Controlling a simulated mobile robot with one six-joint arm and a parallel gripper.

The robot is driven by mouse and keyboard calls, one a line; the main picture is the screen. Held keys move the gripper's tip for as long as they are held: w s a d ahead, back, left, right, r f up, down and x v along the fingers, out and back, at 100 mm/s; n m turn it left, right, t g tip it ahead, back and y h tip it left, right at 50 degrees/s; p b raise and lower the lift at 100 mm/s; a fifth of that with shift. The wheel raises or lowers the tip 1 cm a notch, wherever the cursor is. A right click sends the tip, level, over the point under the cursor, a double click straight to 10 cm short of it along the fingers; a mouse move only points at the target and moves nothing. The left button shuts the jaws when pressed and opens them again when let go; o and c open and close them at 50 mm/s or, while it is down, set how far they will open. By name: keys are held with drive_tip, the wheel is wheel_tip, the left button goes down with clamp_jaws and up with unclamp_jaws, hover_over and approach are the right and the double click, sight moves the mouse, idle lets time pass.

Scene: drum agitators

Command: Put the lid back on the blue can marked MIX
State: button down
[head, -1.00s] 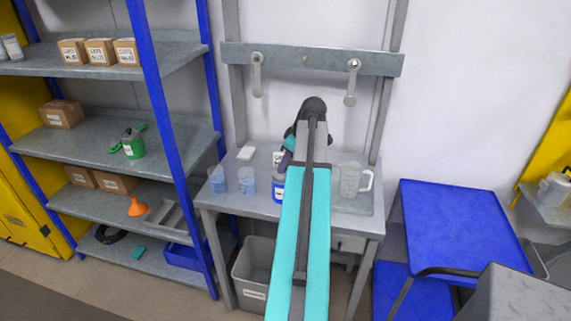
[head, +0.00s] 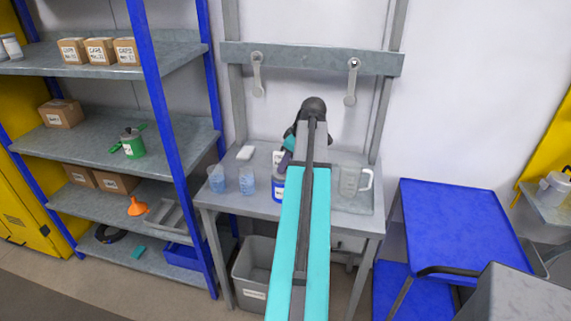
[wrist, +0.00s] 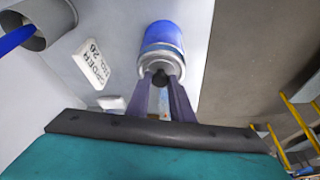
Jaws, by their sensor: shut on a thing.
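The blue can (head: 278,189) stands on the grey workbench (head: 322,209), partly hidden behind my arm in the head view. In the wrist view the can (wrist: 165,34) is blue with a pale rim. A pale round lid (wrist: 153,62) with a dark knob is at the can's top end, lined up with it. My gripper (wrist: 160,82) is shut on the lid's knob. I cannot tell whether the lid touches the can's rim or is just above it. The MIX marking is not readable here.
An order card (wrist: 95,63) is near the can. A rail with two hanging tools (head: 351,82) is behind. A grey bin (head: 255,268) stands below.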

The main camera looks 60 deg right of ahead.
idle(0.4)
drive_tip(key=c, duration=1)
unclamp_jaws()
drive_tip(key=shift+r+p, duration=1.85)
drive_tip(key=shift+r, duration=1.65)
clamp_jaws()
drive_tip(key=shift+f+b, duration=1.5)
drive_tip(key=shift+f, duration=1.35)
